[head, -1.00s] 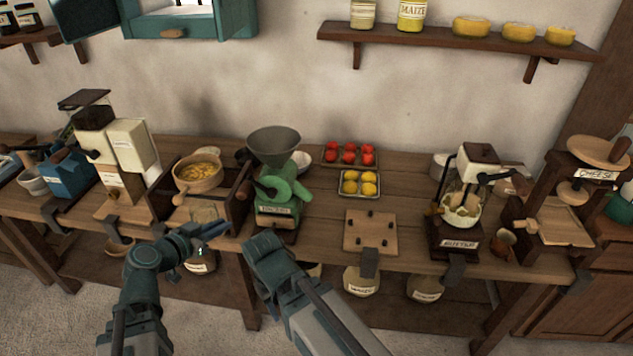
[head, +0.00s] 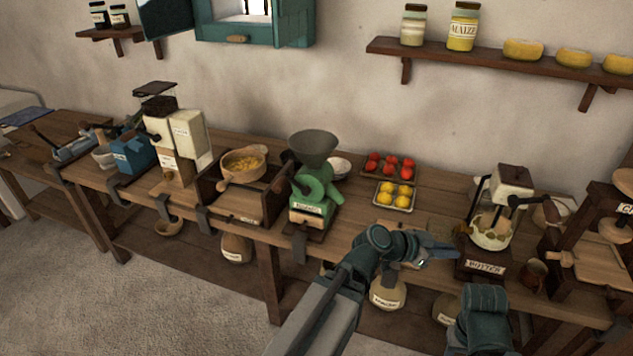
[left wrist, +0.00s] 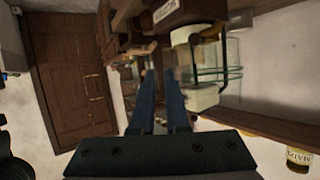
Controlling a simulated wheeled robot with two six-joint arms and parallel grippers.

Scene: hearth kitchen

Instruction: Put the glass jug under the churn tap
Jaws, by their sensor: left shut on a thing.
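The butter churn (head: 493,235), with a glass jar, cream top and dark base, stands on the bench at the right. It shows upside down in the left wrist view (left wrist: 215,60). A small tan piece (head: 463,228) at the jar's left side may be its tap; I cannot be sure. My left gripper (head: 442,251) is just left of the churn and in front of it, its fingers pointing towards it. It is shut on the glass jug (head: 440,228), which shows only as a faint clear shape behind the fingers. My right gripper's fingers do not show.
A small brown jug (head: 534,273) stands right of the churn, before the cheese press (head: 595,255). The green mill (head: 314,195) and trays of red (head: 390,166) and yellow (head: 395,196) fruit are to the left. My right forearm is below the churn.

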